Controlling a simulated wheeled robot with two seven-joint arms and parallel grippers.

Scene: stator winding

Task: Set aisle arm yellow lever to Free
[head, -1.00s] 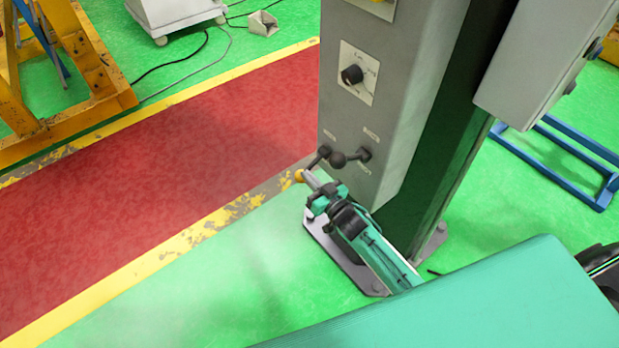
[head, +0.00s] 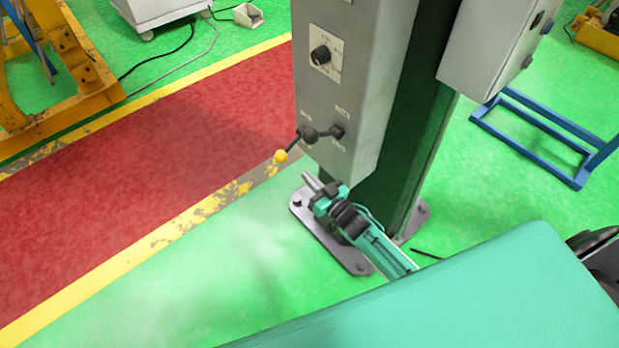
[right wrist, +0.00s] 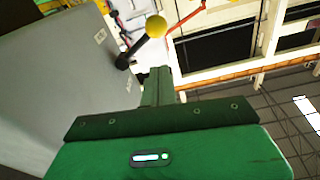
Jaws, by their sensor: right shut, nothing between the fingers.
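The yellow-knobbed lever (head: 280,156) sticks out low on the grey column's front face, slanting down and left from a black ball joint. Its yellow knob also shows in the right wrist view (right wrist: 156,26), on a black stalk above the fingers. My right gripper (head: 309,180) is shut and empty, below and right of the yellow knob in the head view. A gap shows between its fingertips and the knob. In the right wrist view the closed fingers (right wrist: 158,85) point up toward the lever. The labels beside the lever are too small to read. My left gripper is out of view.
The grey column (head: 345,90) carries a black rotary dial (head: 320,55) above the lever. A grey box (head: 490,50) hangs to its right. A bolted base plate (head: 300,205) lies under it. A blue stand (head: 540,140) is at the right. The red walkway (head: 130,190) is clear.

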